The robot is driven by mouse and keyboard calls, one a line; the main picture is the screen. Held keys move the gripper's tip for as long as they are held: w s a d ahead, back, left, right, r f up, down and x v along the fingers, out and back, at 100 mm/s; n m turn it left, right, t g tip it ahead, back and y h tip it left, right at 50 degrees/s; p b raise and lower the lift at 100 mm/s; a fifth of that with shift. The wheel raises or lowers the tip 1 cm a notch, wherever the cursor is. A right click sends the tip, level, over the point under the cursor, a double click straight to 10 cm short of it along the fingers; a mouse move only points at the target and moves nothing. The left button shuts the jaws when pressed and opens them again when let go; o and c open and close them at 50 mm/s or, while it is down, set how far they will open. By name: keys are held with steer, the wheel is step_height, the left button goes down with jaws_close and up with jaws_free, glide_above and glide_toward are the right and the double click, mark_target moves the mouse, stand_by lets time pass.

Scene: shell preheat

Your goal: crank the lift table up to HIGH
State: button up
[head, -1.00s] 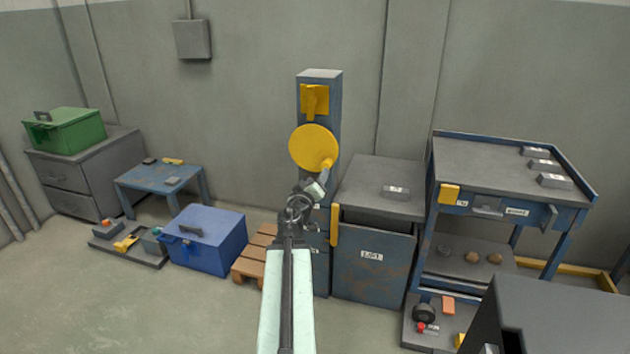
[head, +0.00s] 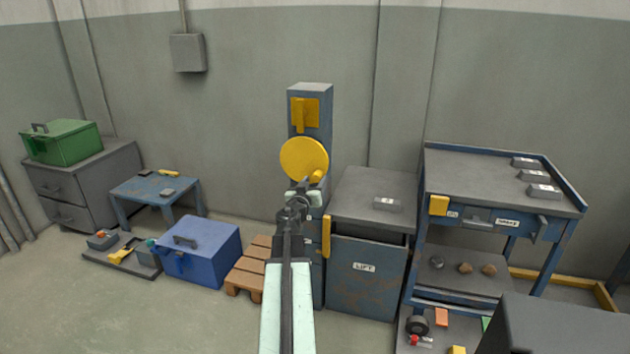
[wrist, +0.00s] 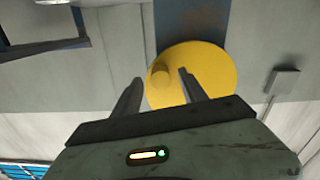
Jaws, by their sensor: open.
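The yellow crank disc (head: 303,158) is on the front of the blue-grey column (head: 312,112). Its round knob (head: 317,176) sits at the disc's lower right in the head view. The lift table (head: 368,195), with a grey top and a front labelled LIFT, stands right of the column. My gripper (head: 306,188) is just below the disc, near the knob. In the wrist view its open fingers (wrist: 160,75) point at the disc (wrist: 215,75), with the knob (wrist: 160,76) appearing between them. I cannot tell whether they touch it.
A grey metal block (head: 387,204) lies on the lift table's top. A workbench (head: 480,175) with several blocks stands to the right. A wooden pallet (head: 248,270) and blue box (head: 205,250) are on the floor to the left. A dark box (head: 550,325) fills the lower right corner.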

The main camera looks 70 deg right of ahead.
steer(key=d, duration=0.2)
steer(key=shift+d, duration=0.35)
jaws_close()
steer(key=shift+a, duration=0.1)
stand_by(0.9)
